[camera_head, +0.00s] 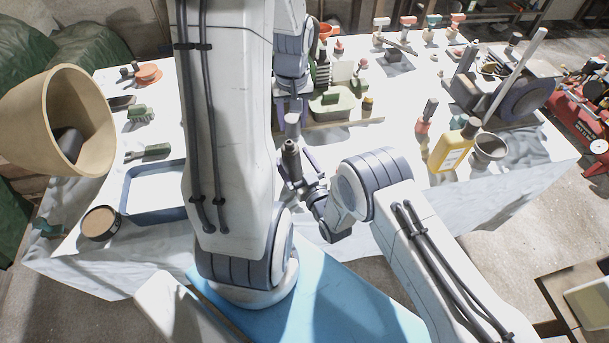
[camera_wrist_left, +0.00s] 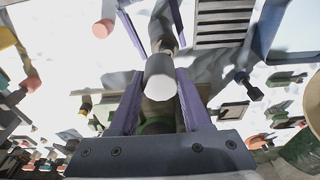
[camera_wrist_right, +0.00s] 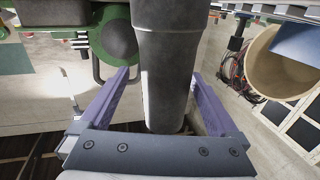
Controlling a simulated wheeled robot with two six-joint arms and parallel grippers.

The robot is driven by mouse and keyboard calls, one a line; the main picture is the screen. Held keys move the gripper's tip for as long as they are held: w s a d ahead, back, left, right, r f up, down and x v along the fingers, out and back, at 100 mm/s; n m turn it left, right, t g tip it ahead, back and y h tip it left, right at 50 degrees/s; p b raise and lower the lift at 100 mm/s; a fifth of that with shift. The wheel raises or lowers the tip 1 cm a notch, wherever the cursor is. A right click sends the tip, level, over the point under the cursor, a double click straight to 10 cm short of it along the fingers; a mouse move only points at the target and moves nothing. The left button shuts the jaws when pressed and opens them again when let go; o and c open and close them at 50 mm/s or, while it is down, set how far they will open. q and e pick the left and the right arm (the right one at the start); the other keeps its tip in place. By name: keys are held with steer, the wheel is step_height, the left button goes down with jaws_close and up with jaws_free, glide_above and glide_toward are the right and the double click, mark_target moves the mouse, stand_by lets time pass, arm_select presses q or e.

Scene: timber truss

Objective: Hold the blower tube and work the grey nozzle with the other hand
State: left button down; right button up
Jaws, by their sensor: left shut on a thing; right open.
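The blower tube (camera_wrist_left: 160,76) is a grey cylinder with a pale flat end, between the fingers of my left gripper (camera_wrist_left: 158,92) in the left wrist view. That gripper is shut on it. In the right wrist view, a dark grey nozzle (camera_wrist_right: 165,80), with a wider collar above, stands between the spread fingers of my right gripper (camera_wrist_right: 163,92). The right gripper is open around it. In the head view, the dark upright piece (camera_head: 289,158) is small, and my right gripper (camera_head: 298,172) reaches it from the lower right. The exact joint between tube and nozzle is hard to see.
The cloth-covered table carries a blue-rimmed tray (camera_head: 124,200), a yellow bottle (camera_head: 452,148), a grey cup (camera_head: 489,150) and a round tan-topped tin (camera_head: 100,223). Several tools stand behind.

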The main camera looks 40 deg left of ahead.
steer(key=v, duration=0.9)
steer(key=shift+s+d, duration=0.2)
steer(key=shift+d, duration=0.1)
